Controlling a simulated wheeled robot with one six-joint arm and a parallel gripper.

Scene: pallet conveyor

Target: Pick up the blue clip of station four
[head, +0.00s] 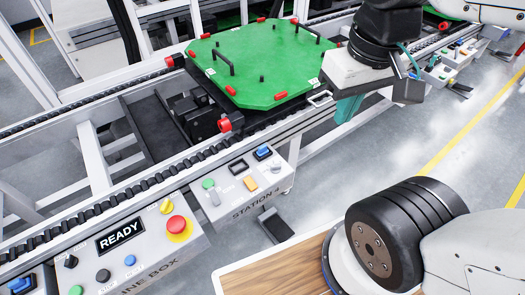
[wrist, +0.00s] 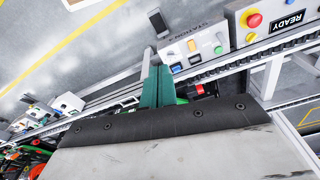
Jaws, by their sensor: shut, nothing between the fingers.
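The blue clip (head: 263,152) sits in a dark holder at the far right corner of the white STATION 4 box (head: 270,190). In the wrist view, the blue clip (wrist: 177,68) shows small, just right of the finger tips. My gripper (head: 346,112) has teal fingers that are shut and empty. It hangs right of the box and the clip, beside the conveyor edge, apart from both. In the wrist view, the fingers (wrist: 157,72) point up the picture, together.
A green pallet (head: 262,65) with red blocks and black handles lies on the conveyor. The READY box (head: 135,240) with a red stop button (head: 177,225) stands left. A wooden top (head: 285,272) lies in front. Grey floor is clear at right.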

